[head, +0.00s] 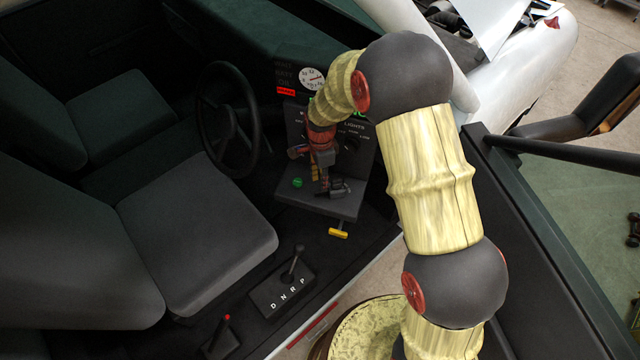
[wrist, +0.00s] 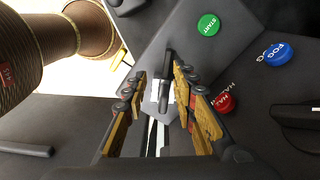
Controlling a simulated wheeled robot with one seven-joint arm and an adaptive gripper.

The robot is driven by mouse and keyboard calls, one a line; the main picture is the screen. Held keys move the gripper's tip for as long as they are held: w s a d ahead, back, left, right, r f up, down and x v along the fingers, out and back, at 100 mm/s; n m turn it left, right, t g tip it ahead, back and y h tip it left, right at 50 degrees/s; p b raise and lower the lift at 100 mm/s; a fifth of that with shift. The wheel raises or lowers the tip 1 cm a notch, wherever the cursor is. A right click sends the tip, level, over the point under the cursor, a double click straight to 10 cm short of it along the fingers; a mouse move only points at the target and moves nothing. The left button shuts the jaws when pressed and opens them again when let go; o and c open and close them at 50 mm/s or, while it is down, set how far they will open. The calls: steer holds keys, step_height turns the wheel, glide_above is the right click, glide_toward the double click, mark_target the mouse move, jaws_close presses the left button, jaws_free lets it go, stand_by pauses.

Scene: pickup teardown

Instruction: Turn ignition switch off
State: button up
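A dark upright switch lever (wrist: 168,78), which I take to be the ignition switch, stands on the black panel between my fingers in the wrist view. A white plate lies at its foot, partly hidden, and I cannot read the switch position. My gripper (wrist: 162,85) is open, with one finger on each side of the lever. A gap shows on the left, and the right finger is closer. I cannot tell if it touches. In the head view my gripper (head: 322,178) points down at the small console (head: 320,203) right of the steering wheel, hiding most of the switch.
A green START button (wrist: 208,25), a blue FOG button (wrist: 278,54) and a red button (wrist: 225,103) are close by. A black knob (wrist: 302,115) is at the right. The steering wheel (head: 228,120), a yellow handle (head: 338,233) and gear selector (head: 283,285) surround the console.

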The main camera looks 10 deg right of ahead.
mark_target(320, 191)
steer(key=shift+w+a+f+m, duration=0.15)
steer(key=shift+w+m, duration=0.35)
steer(key=shift+m, duration=0.3)
steer(key=shift+f, duration=0.2)
steer(key=shift+w+f+p, duration=0.1)
steer(key=shift+f+p, duration=0.6)
steer(key=shift+f, duration=2.9)
jaws_close()
